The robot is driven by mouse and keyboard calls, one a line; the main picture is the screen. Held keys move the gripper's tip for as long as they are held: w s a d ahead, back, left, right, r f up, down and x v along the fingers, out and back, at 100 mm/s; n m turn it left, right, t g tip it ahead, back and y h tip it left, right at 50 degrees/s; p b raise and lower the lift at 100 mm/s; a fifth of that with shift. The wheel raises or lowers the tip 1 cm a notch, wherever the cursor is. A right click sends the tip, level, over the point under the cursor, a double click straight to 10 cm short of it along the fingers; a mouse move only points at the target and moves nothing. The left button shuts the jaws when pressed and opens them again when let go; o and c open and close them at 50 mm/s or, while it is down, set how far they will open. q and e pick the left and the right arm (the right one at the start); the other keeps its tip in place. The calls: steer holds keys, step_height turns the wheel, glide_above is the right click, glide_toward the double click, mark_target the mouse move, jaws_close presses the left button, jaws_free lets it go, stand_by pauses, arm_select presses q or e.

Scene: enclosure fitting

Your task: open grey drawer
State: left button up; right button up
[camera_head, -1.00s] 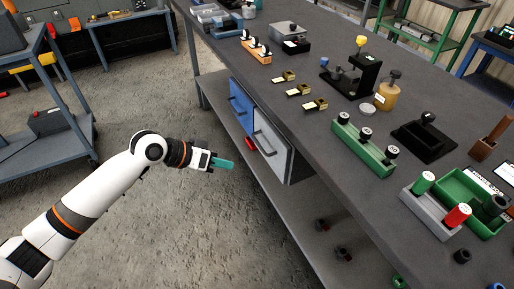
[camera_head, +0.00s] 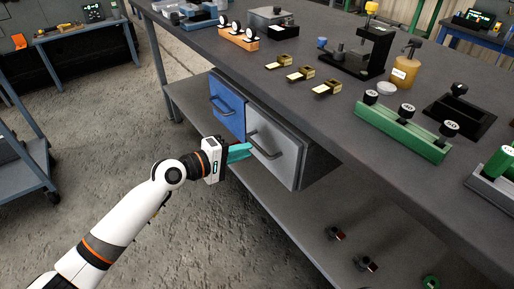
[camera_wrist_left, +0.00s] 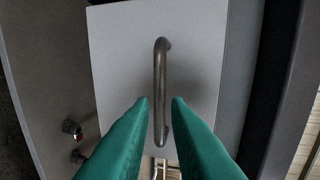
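The grey drawer (camera_head: 278,150) hangs under the workbench top, its front facing my left arm; it looks shut. Its bar handle (camera_head: 266,146) also shows in the left wrist view (camera_wrist_left: 160,85), running upright in that picture against the pale drawer front (camera_wrist_left: 118,60). My left gripper (camera_head: 240,152) is at the handle. In the left wrist view its two teal fingers (camera_wrist_left: 160,103) are apart, one on each side of the handle's lower part, with gaps between them and the bar. My right gripper is in neither view.
A blue drawer (camera_head: 227,104) with its own handle sits directly left of the grey one. The workbench top (camera_head: 330,130) carries a green rack (camera_head: 400,130) and several small parts. A lower shelf (camera_head: 290,215) holds small items. Open floor lies left of the bench.

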mark_target(256, 147)
arm_select(q)
steer(key=x, duration=0.5)
steer(key=shift+w+d+b, duration=0.1)
steer(key=shift+b, duration=0.25)
jaws_close()
